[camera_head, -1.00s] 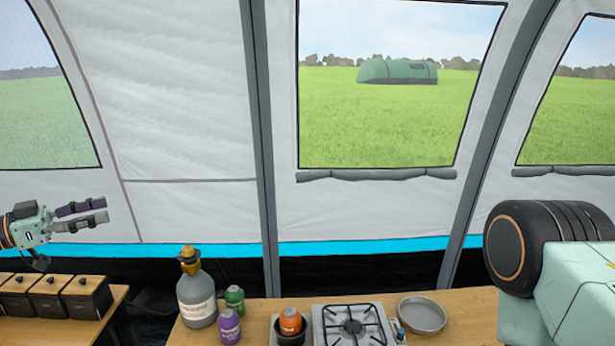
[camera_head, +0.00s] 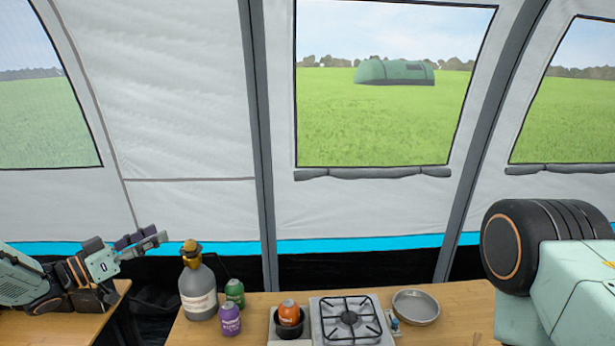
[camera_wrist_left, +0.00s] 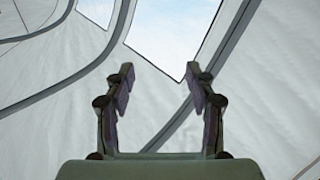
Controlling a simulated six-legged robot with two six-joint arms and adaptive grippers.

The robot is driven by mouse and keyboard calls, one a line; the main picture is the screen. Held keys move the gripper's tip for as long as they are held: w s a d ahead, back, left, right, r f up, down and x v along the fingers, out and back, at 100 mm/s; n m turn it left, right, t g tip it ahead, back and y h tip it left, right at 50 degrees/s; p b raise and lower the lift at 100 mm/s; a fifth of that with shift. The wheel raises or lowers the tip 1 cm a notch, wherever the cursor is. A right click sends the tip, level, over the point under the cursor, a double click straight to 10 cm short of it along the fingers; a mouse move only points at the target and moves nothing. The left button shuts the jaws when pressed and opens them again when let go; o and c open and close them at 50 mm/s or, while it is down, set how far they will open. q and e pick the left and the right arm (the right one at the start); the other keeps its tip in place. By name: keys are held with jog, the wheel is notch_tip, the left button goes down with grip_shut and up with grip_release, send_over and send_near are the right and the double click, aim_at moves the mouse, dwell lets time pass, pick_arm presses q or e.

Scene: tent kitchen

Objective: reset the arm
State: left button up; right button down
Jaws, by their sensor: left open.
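My left gripper (camera_head: 150,240) is at the left of the head view, above the left table and left of the grey bottle. It points right and slightly up, with nothing between its fingers. In the left wrist view its two fingers (camera_wrist_left: 160,85) stand apart and empty against the tent wall and a window. My left arm comes in low from the left edge and covers part of the dark boxes on the left table. A large part of my own body fills the right side of the head view. My right gripper does not show.
The right table (camera_head: 255,302) bears a grey bottle (camera_head: 198,292), a green canister (camera_head: 235,292), a purple canister (camera_head: 228,320), an orange canister (camera_head: 289,313) in a dark pot, a gas stove (camera_head: 348,318) and a round pan (camera_head: 416,307). The left table (camera_head: 60,328) has dark boxes.

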pick_arm(q)
jog(key=s+d+f+n+g+y, duration=0.2)
jog(key=s+d+f+n+y, duration=0.35)
jog(key=f, duration=0.65)
jog(key=s+d+f+n+g+y, duration=0.2)
jog(key=s+d+f, duration=0.6)
jog(key=f, duration=0.4)
jog(key=s+a+f+g+y, duration=0.15)
jog(key=s+g, duration=0.25)
jog(key=s, duration=0.8)
jog(key=s+d+f+g+y, duration=0.1)
jog(key=s+f+g+y, duration=0.15)
jog(key=s, duration=0.95)
jog(key=s+a+f+g+y, duration=0.1)
jog(key=s+g, duration=0.3)
jog(key=s, duration=0.8)
notch_tip(320, 180, down, 22)
jog(key=b, duration=2.2)
jog(key=shift+w+m, duration=0.2)
jog(key=shift+m, duration=0.15)
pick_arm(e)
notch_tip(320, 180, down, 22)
pick_arm(q)
jog(key=shift+f, duration=0.1)
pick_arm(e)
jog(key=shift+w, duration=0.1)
pick_arm(q)
jog(key=shift+c, duration=0.2)
